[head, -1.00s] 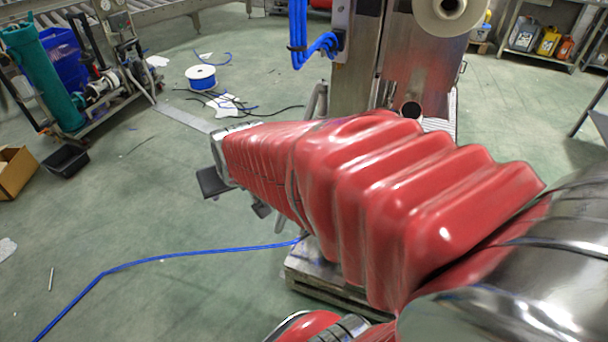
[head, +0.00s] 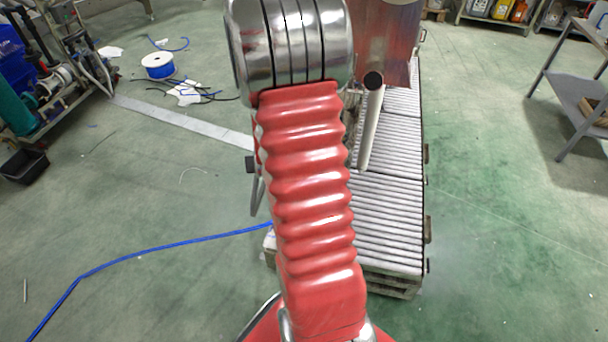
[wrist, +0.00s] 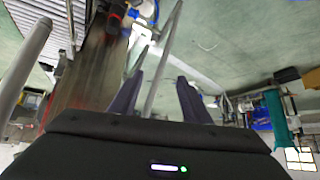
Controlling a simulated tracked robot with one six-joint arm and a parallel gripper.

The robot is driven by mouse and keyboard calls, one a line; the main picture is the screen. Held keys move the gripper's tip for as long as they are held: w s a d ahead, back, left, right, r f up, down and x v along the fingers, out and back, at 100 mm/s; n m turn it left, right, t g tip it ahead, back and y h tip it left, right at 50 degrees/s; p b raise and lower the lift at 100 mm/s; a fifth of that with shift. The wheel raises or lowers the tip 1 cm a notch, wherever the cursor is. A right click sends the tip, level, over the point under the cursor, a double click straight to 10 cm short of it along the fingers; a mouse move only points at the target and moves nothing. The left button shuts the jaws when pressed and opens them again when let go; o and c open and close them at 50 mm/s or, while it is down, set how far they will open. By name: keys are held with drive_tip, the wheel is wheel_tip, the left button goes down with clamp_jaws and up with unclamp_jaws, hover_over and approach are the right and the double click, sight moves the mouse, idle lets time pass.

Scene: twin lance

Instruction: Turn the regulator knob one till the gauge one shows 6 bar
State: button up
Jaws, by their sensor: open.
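My gripper (wrist: 160,82) is open, and its two dark fingers stand apart in the lower middle of the wrist view. Nothing is held between them; a thin grey bar passes behind the gap. I cannot make out regulator knob one or gauge one in either view. Small blue and red parts (wrist: 143,12) show at the top of the wrist view, beyond the fingers, too blurred to name. In the head view my red-sleeved arm stands upright in the middle and hides what is behind it. My gripper is hidden there.
A roller conveyor (head: 385,215) runs right of my arm, with a grey pipe (head: 371,125) rising beside it. A blue hose (head: 150,250) lies on the floor at left, with a cable reel (head: 158,66) farther back. A grey table (head: 580,90) stands at right.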

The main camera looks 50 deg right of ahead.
drive_tip(key=s+d+f+m+g+h, duration=0.1)
drive_tip(key=s+d+f+m+h, duration=0.1)
drive_tip(key=s+d+f, duration=0.5)
wheel_tip(320, 180, down, 3)
drive_tip(key=shift+d+f, duration=0.15)
drive_tip(key=shift+d, duration=0.7)
drive_tip(key=shift+x, duration=6.85)
drive_tip(key=shift+s+d, duration=0.1)
drive_tip(key=shift+c, duration=0.5)
drive_tip(key=c, duration=0.9)
